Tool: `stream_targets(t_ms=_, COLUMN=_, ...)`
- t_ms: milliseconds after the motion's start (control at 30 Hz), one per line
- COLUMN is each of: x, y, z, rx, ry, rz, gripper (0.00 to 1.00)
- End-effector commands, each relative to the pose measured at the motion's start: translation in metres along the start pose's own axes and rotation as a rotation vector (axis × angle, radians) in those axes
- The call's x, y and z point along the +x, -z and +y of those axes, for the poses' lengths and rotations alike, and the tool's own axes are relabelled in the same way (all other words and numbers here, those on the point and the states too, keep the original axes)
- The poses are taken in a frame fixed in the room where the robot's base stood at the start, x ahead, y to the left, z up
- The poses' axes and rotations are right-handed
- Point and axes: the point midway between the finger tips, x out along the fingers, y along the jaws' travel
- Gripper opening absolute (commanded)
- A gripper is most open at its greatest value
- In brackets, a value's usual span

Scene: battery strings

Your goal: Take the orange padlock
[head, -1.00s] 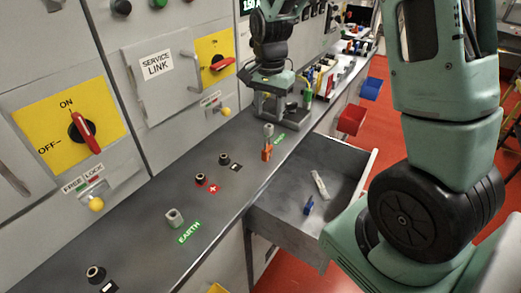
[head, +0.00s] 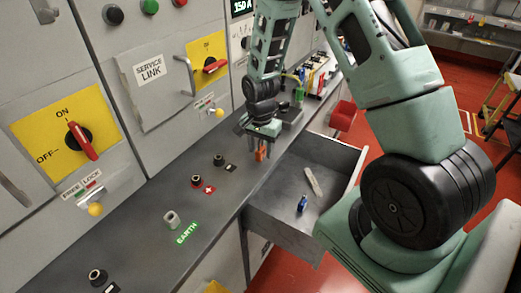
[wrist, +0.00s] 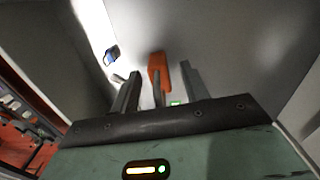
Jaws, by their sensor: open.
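The orange padlock (head: 261,154) is at the front edge of the grey counter, below my gripper (head: 258,148), which points down there. In the wrist view the orange padlock (wrist: 156,68) shows between the two dark fingers of my gripper (wrist: 160,82). The fingers are apart, with visible room on both sides of the padlock. The gripper is open and not closed on it. The post by the padlock is mostly hidden by my gripper in the head view.
An open drawer (head: 269,221) juts out below the counter, holding a blue padlock (head: 302,204) and a pale strip (head: 313,181). Dark terminals (head: 197,181) and a pale post (head: 171,220) stand on the counter. The switch panels rise behind it.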

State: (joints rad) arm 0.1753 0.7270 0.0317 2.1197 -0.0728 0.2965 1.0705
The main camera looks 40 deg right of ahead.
Motion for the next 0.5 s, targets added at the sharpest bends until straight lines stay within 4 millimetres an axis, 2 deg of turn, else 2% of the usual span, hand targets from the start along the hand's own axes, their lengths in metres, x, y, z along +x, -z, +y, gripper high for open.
stream_targets(t_ms=100, x=0.0069, y=0.0000, z=0.0000, rx=0.000, ry=0.000, rz=0.000, gripper=0.45)
stream_targets(t_ms=333, x=0.0083, y=0.0001, z=-0.0001, rx=0.000, ry=0.001, rz=0.000, gripper=0.45)
stream_targets(t_ms=367, x=0.0082, y=0.0001, z=-0.0001, rx=0.000, ry=0.001, rz=0.000, gripper=0.40)
stream_targets(t_ms=500, x=0.0081, y=0.0001, z=-0.0001, rx=0.000, ry=0.001, rz=0.000, gripper=0.01)
